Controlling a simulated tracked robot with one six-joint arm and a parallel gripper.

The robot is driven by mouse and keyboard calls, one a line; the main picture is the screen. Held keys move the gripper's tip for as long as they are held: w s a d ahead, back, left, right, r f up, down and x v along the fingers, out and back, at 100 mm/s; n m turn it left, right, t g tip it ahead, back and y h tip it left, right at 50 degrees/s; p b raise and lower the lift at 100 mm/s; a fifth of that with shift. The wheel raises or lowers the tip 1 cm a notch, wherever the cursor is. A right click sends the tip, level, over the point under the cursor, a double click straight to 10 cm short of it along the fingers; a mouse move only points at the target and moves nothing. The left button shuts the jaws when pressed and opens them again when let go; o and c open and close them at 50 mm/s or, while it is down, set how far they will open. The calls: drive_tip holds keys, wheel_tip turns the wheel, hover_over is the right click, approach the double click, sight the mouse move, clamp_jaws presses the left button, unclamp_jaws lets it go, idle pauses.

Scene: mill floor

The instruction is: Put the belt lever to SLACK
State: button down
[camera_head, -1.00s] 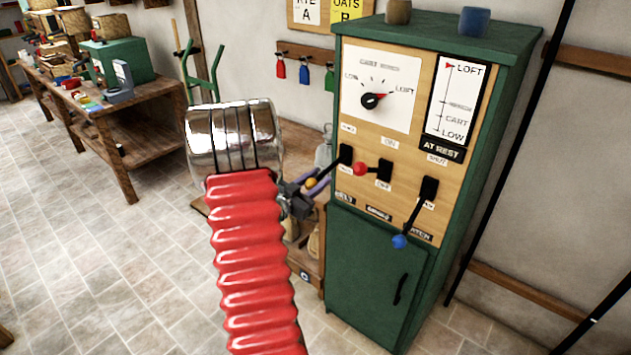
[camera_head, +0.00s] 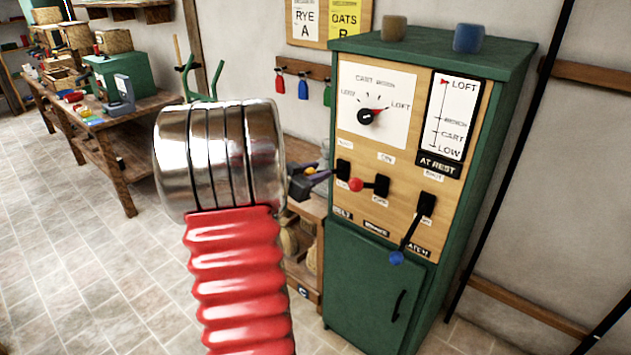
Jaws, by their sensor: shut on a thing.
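The belt lever with a yellow knob (camera_head: 310,171) is the leftmost of three levers on the green cabinet's wooden panel. It sticks out to the left, about level with its black pivot (camera_head: 343,170). My gripper (camera_head: 304,180), dark and small beyond my red and chrome arm, is shut on the knob end. The arm hides part of the gripper. The labels above and below this lever are too blurred to read as its positions.
A red-knobbed lever (camera_head: 356,185) stands close to the right, and a blue-knobbed lever (camera_head: 397,257) hangs lower right. A dial (camera_head: 372,117) and a sign reading AT REST (camera_head: 440,165) are above. A wooden workbench (camera_head: 130,150) stands at left; the tiled floor before it is clear.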

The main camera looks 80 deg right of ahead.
drive_tip(key=shift+s+d+r, duration=0.15)
drive_tip(key=shift+r, duration=0.2)
drive_tip(key=shift+s+d+r, duration=0.15)
drive_tip(key=shift+r, duration=0.2)
drive_tip(key=c, duration=1.5)
unclamp_jaws()
drive_tip(key=shift+f, duration=0.1)
